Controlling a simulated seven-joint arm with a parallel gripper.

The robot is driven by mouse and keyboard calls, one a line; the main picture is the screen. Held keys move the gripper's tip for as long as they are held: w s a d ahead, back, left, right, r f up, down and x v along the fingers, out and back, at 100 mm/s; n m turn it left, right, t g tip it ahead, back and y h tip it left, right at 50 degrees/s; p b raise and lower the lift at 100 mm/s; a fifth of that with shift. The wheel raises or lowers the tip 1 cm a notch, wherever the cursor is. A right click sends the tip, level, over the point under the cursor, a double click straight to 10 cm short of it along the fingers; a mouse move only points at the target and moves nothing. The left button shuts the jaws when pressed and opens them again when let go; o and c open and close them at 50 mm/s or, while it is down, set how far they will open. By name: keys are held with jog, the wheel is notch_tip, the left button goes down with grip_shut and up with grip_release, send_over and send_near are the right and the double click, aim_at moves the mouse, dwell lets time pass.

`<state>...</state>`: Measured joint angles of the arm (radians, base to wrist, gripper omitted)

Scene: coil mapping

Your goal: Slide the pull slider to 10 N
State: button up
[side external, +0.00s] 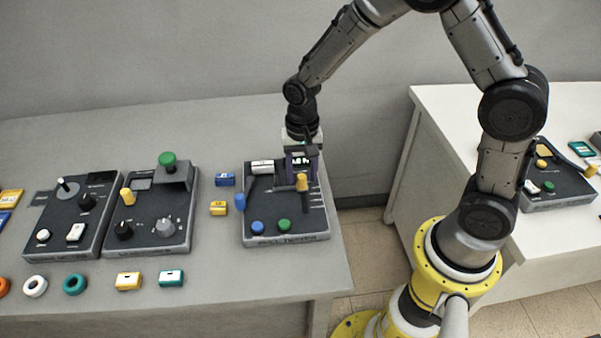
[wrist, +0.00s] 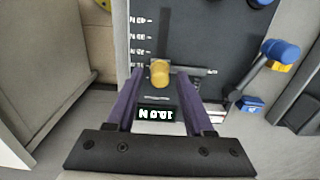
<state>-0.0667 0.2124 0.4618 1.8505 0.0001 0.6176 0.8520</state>
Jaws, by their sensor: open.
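The pull tester panel (side external: 262,213) is a dark box near the right end of the grey bench. Its slider has a yellow knob (side external: 302,183), also visible in the wrist view (wrist: 160,73), beside a column of scale marks too small to read surely. The lit display (wrist: 156,114) appears upside down in the wrist view and seems to read 10.0 N. My gripper (side external: 301,172) is over the panel's far part. In the wrist view its purple fingers (wrist: 160,76) are apart, one on each side of the knob, with gaps visible. Whether either finger touches it is unclear.
A blue-handled lever (side external: 240,201) stands on the panel's left side, with blue (side external: 257,227) and green (side external: 284,225) buttons in front. Two other control boxes (side external: 150,225) stand to the left. The bench's right edge (side external: 345,262) is close to the panel.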

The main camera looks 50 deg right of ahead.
aim_at(302, 176)
jog(key=shift+r, duration=3.45)
jog(key=s+d+r+n+t, duration=0.2)
jog(key=s+r+t, duration=0.45)
jog(key=r, duration=0.85)
jog(key=s+f+n, duration=0.1)
jog(key=s+n, duration=0.6)
jog(key=s, duration=0.6)
jog(key=shift+s+d+f+g, duration=0.2)
jog(key=shift+s+d+g, duration=0.05)
jog(key=shift+s+g, duration=0.2)
dwell(0.8)
